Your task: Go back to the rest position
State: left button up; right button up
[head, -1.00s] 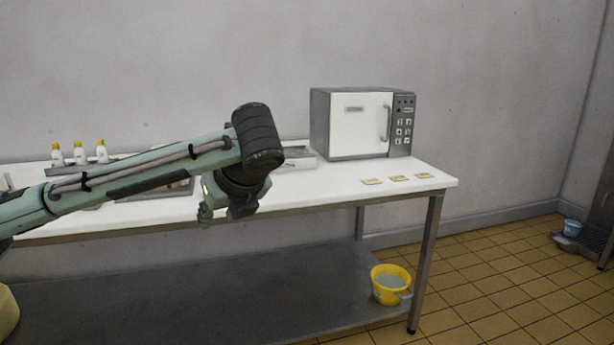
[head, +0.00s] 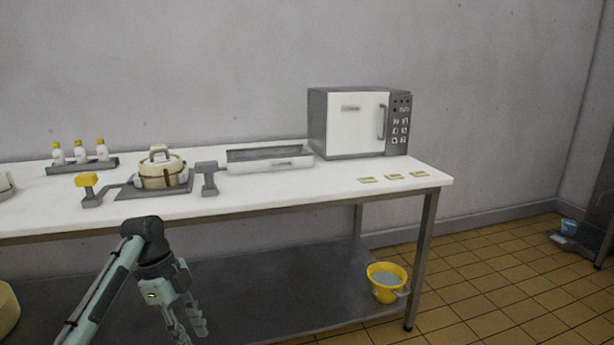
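My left arm comes in from the bottom left, in front of the table. Its gripper (head: 190,328) points down, below the front edge of the tabletop and in front of the lower shelf. Its two fingers look apart, with nothing seen between them; the tips are near the bottom of the view. My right gripper is out of view.
The white table (head: 330,186) holds a lidded pot (head: 161,175) between a yellow-topped post (head: 86,182) and a grey post (head: 208,176), bottles (head: 80,152), a shallow tray (head: 272,163), a white oven (head: 355,124) and yellow cards (head: 393,176). A yellow bucket (head: 385,290) stands below.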

pick_arm(q)
notch_tip(320, 180, down, 5)
jog(key=s+a+n+h, duration=0.1)
jog(key=s+a+n, duration=0.1)
jog(key=s, duration=0.1)
jog(key=w+a+n+t+y, duration=0.35)
jog(key=w+a+n, duration=0.3)
jog(key=w, duration=0.35)
jog(key=w+a+r+n+t+y, duration=0.5)
jog(key=w+a+r+n+t, duration=0.4)
jog(key=w+n, duration=0.3)
jog(key=s+d+f+m+g+h, duration=0.1)
jog(key=s+d+f+g, duration=0.15)
jog(key=s+f, duration=0.9)
jog(key=s+d+f+m+g+h, duration=0.15)
jog(key=s+d+f, duration=0.25)
jog(key=s+f, duration=0.75)
jog(key=s+d+f+g, duration=0.2)
jog(key=s+d+f, duration=0.1)
jog(key=s+f, duration=0.6)
jog(key=s+d+f+g, duration=0.3)
jog(key=s+f, duration=0.6)
jog(key=s, duration=0.8)
jog(key=shift+d+h, duration=0.15)
jog(key=shift+h, duration=0.15)
